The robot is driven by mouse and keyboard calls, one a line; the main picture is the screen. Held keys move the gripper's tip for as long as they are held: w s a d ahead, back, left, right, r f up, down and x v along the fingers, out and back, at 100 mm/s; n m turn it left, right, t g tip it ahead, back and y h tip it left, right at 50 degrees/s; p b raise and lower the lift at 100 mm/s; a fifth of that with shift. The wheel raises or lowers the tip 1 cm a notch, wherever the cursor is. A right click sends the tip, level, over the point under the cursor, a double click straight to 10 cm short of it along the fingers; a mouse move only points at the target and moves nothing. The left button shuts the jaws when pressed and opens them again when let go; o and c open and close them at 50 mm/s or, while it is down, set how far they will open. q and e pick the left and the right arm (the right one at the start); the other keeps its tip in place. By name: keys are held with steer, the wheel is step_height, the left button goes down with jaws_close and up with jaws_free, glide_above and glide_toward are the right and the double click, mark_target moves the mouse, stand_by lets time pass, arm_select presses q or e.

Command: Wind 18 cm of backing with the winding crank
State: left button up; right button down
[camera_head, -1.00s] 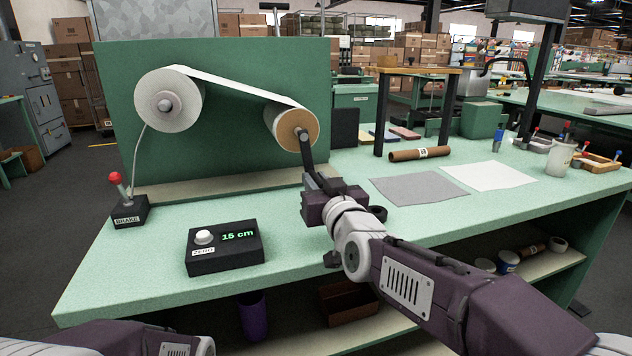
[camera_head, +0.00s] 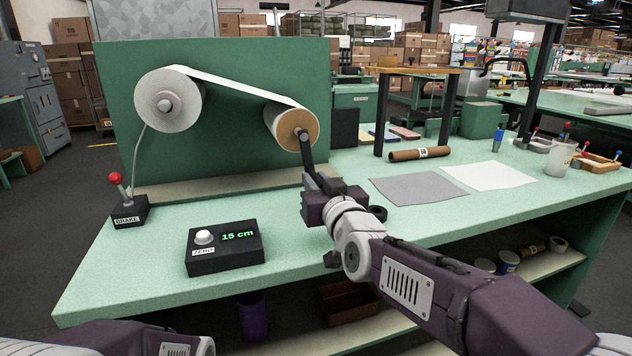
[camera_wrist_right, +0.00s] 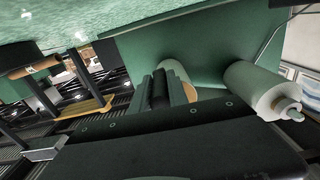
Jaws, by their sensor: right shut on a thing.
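The white backing roll (camera_head: 168,100) is on the upper left of the green panel (camera_head: 230,75). A band of backing (camera_head: 245,90) runs from it down to the take-up roll (camera_head: 291,126). The dark winding crank (camera_head: 307,150) hangs down from the take-up roll's hub. My right gripper (camera_head: 318,186) is shut on the crank's lower end, and the hold itself is mostly hidden. In the right wrist view a dark cylindrical grip (camera_wrist_right: 160,90) stands between the fingers. The counter box (camera_head: 225,246) reads 15 cm. My left gripper is out of view; only part of that arm shows.
A brake lever (camera_head: 116,180) with a red knob stands on the left of the bench, tilted. A grey sheet (camera_head: 418,189), a pale sheet (camera_head: 489,176) and a brown tube (camera_head: 419,154) lie to the right.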

steer(key=shift+a, duration=0.1)
steer(key=shift+s+a+m+p, duration=0.25)
steer(key=shift+a+m, duration=0.3)
steer(key=shift+m, duration=0.2)
steer(key=shift+s+a+m+p, duration=0.2)
steer(key=shift+a+m, duration=0.3)
steer(key=shift+m, duration=0.25)
steer(key=shift+s+a+r+m+p, duration=0.2)
steer(key=shift+a+m+p, duration=0.1)
steer(key=shift+a+m, duration=0.5)
steer(key=shift+s+a+r+m+p, duration=0.2)
steer(key=shift+a+m, duration=0.25)
steer(key=shift+m, duration=0.65)
steer(key=shift+f, duration=0.1)
steer(key=c, duration=1.3)
jaws_free()
